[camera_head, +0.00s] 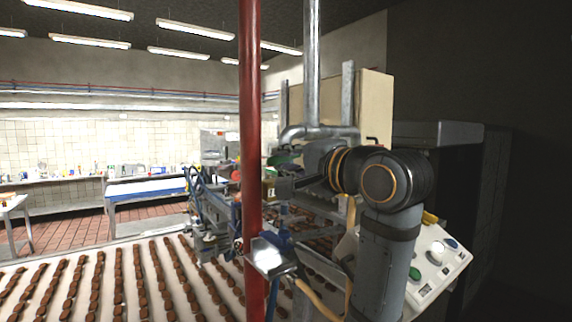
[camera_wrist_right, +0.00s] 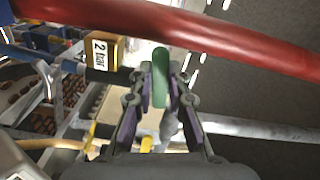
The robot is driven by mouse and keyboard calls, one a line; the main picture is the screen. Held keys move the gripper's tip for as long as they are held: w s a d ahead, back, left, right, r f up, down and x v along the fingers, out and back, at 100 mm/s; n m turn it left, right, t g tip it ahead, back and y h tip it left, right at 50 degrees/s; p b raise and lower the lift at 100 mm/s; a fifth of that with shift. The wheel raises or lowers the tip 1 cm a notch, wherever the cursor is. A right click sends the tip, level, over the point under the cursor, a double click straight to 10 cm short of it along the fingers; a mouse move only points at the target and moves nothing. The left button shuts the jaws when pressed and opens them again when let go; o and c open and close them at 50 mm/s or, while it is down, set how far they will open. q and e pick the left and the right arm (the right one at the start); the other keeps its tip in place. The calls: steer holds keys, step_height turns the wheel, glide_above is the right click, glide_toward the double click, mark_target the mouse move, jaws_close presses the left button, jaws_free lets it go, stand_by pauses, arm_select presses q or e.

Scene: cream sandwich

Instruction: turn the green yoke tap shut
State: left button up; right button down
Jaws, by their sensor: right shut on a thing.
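The green yoke tap's handle (camera_wrist_right: 160,78) shows in the right wrist view as an upright green bar between my fingers. In the head view a small green part (camera_head: 284,157) shows just right of the red pipe, beside the grey pipework. My right gripper (camera_wrist_right: 160,88) is shut on the green handle, with a purple-lined finger on each side of it. In the head view my right arm comes in from the right, and the gripper (camera_head: 286,186) is small and dark there. The tap's body is hidden. My left gripper is not in view.
A red vertical pipe (camera_head: 251,120) stands close to the left of my right gripper. A box marked "2 bar" (camera_wrist_right: 101,50) is beside the fingers. A conveyor (camera_head: 140,270) with rows of brown biscuits is at lower left. A button panel (camera_head: 435,262) stands at right.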

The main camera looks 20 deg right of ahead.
steer(key=shift+r+m, duration=0.35)
steer(key=shift+m, duration=0.75)
steer(key=c, duration=1.3)
jaws_free()
steer(key=v, duration=1.2)
